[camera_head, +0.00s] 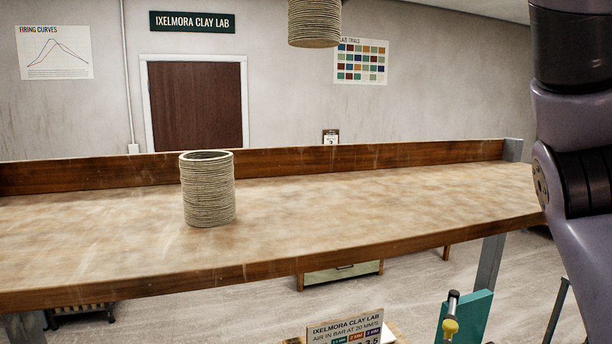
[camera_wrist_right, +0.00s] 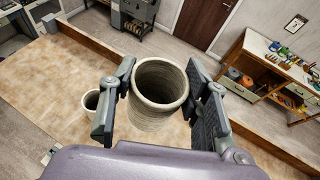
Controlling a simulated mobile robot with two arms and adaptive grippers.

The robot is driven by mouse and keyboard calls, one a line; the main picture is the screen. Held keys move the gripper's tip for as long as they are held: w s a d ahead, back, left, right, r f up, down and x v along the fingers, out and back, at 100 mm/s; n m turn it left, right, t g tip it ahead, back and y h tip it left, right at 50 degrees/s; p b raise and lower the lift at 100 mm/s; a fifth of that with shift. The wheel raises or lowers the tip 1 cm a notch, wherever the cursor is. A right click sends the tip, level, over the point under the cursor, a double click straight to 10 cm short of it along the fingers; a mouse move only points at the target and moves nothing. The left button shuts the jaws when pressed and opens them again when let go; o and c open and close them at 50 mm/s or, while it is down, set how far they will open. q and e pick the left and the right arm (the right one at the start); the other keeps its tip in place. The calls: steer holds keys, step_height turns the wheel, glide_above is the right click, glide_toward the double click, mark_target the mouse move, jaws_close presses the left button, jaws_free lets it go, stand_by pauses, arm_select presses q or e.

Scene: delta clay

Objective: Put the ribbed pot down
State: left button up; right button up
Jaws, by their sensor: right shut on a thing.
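One ribbed, pale clay pot (camera_wrist_right: 160,112) sits between the fingers of my right gripper (camera_wrist_right: 160,88), which is shut on it. It is upright, with its open mouth toward the wrist camera. The lower part of a ribbed pot (camera_head: 314,24) shows at the top of the head view, high above the bench (camera_head: 330,215); its top is cut off. A second ribbed pot (camera_head: 207,190) stands upright on the bench at centre left. In the wrist view a pot (camera_wrist_right: 91,101) stands on the bench left of the held one. My left gripper is out of view.
The bench has a raised wooden back edge (camera_head: 330,163). Its top is clear to the right of the standing pot. A sign (camera_head: 345,328) and a teal block (camera_head: 468,316) are below the front edge. A shelf unit (camera_wrist_right: 270,75) stands at the right in the wrist view.

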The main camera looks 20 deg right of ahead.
mark_target(335, 9)
steer(key=s+d+f, duration=0.1)
steer(key=s+f, duration=0.2)
steer(key=shift+d+f, duration=0.1)
steer(key=shift+d, duration=0.3)
steer(key=f, duration=0.5)
steer(key=f+p, duration=0.1)
steer(key=f, duration=0.9)
steer(key=shift+w+a+f+p, duration=0.15)
steer(key=shift+w+a+p, duration=0.15)
steer(key=shift+w, duration=0.05)
steer(key=shift+s+f, duration=0.1)
steer(key=shift+f, duration=0.1)
steer(key=o, duration=1.2)
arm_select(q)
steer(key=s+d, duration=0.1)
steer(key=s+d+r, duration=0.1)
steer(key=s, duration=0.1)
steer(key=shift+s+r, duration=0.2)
